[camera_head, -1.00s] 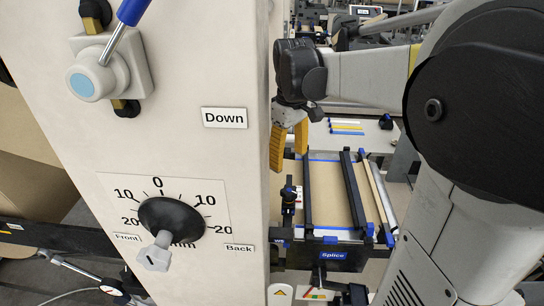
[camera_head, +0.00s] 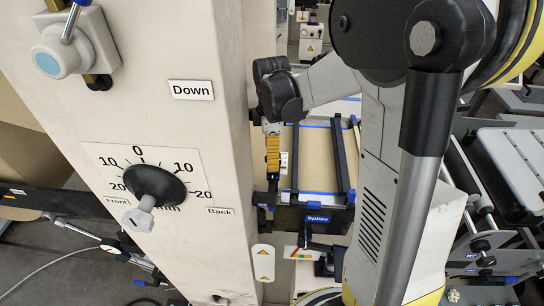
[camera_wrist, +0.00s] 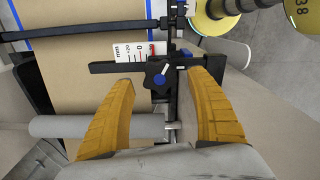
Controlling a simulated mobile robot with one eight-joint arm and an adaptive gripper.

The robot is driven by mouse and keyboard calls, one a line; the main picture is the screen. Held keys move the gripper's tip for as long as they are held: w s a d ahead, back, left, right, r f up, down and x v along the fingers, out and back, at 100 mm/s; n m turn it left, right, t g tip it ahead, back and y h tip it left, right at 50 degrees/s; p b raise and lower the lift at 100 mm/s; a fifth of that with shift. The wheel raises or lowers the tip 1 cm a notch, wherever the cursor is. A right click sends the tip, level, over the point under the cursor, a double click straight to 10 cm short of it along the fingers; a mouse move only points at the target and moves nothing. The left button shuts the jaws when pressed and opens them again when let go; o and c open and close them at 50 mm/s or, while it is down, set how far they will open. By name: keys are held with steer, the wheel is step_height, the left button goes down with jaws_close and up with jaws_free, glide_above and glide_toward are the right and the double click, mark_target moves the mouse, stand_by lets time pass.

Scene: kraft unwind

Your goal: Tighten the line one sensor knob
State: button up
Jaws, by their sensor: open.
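In the wrist view a dark lobed knob (camera_wrist: 158,74) with a blue part sits on a black bar beside a small white mm scale (camera_wrist: 133,52) with red marks. I take it for the sensor knob; no label naming line one is legible. My gripper (camera_wrist: 157,84) is open and empty, with one yellow finger on each side of the knob in the picture. Whether the fingers are level with it or above it, I cannot tell. In the head view my gripper (camera_head: 272,155) points down beside the pale column, and the knob is not clearly visible there.
The pale column (camera_head: 205,135) carries a Front/Back dial (camera_head: 152,184) and a blue-capped lever (camera_head: 63,50). In the wrist view, a grey roller (camera_wrist: 85,125) and yellow-ended rolls (camera_wrist: 208,28) are close by.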

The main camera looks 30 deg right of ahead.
steer(key=shift+f, duration=0.6)
steer(key=c, duration=1.2)
steer(key=shift+m, duration=0.4)
steer(key=shift+c, duration=0.2)
steer(key=m+b, duration=0.3)
steer(key=m, duration=0.2)
steer(key=shift+w+d, duration=0.1)
steer(key=m+b, duration=0.1)
steer(key=m, duration=0.5)
steer(key=shift+d+b, duration=0.15)
steer(key=shift+b, duration=0.15)
steer(key=shift+w+m, duration=0.1)
steer(key=shift+m, duration=0.3)
